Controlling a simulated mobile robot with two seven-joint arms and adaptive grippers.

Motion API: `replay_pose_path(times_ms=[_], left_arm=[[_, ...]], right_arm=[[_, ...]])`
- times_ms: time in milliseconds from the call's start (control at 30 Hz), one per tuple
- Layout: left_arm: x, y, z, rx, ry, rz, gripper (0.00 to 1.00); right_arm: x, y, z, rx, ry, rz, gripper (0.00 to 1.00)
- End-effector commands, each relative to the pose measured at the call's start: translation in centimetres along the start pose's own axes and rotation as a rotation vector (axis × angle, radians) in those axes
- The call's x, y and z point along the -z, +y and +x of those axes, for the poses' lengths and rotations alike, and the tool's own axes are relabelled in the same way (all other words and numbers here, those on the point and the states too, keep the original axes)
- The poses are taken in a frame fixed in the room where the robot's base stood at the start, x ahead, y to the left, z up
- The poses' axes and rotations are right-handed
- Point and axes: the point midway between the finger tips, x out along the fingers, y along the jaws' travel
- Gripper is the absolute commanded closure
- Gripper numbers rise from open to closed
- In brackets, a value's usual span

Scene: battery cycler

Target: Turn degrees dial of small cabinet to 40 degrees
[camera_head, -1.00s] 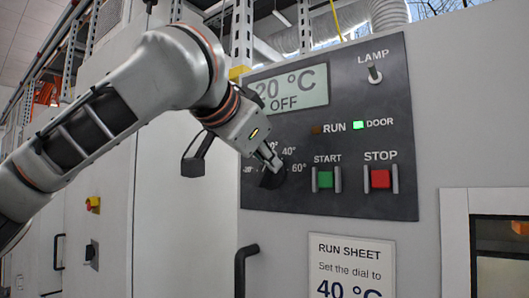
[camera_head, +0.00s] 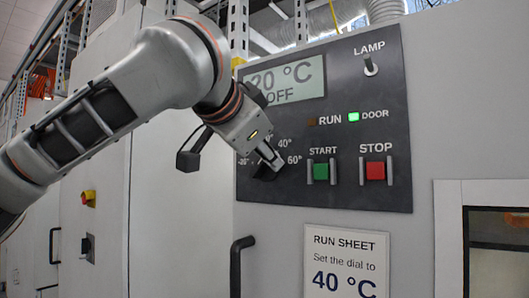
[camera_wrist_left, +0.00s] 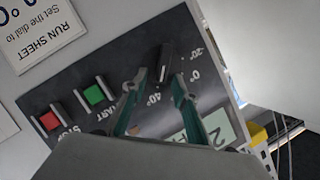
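The black degrees dial (camera_head: 267,173) is low on the left of the cabinet's dark panel, partly hidden by my left gripper (camera_head: 272,161). Marks of 40° and 60° show beside it. In the left wrist view, the dial's dark ridged knob (camera_wrist_left: 167,62) lies between and just beyond the two fingertips of my left gripper (camera_wrist_left: 160,80). The fingers are apart, with a gap to the knob on the left; contact on the right is unclear. The exact dial setting cannot be read. The display (camera_head: 287,85) reads 20 °C, OFF. My right gripper is not in view.
The green START button (camera_head: 321,171) and red STOP button (camera_head: 375,170) are right of the dial. The LAMP switch (camera_head: 371,66) sticks out above. A run sheet (camera_head: 346,262) below says to set the dial to 40 °C. A black handle (camera_head: 238,265) stands out at lower left.

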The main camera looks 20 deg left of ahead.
Motion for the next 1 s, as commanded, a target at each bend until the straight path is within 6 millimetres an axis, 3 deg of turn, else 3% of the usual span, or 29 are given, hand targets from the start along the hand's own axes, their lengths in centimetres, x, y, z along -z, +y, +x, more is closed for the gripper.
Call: replay_pose_path(times_ms=[367, 467, 800, 1000], left_arm=[[0.1, -0.1, -0.6, 0.001, 0.002, -0.001, 0.72], [0.1, -0.1, -1.8, 0.003, 0.003, 0.000, 0.72], [0.1, -0.1, -8.6, 0.005, 0.004, 0.001, 0.72], [0.0, -0.1, -11.2, 0.002, 0.001, 0.000, 0.72]], right_arm=[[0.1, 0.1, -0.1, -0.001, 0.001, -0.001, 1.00], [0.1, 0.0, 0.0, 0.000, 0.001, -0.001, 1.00], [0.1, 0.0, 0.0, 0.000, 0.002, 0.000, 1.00], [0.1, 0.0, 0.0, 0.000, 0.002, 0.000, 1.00]])
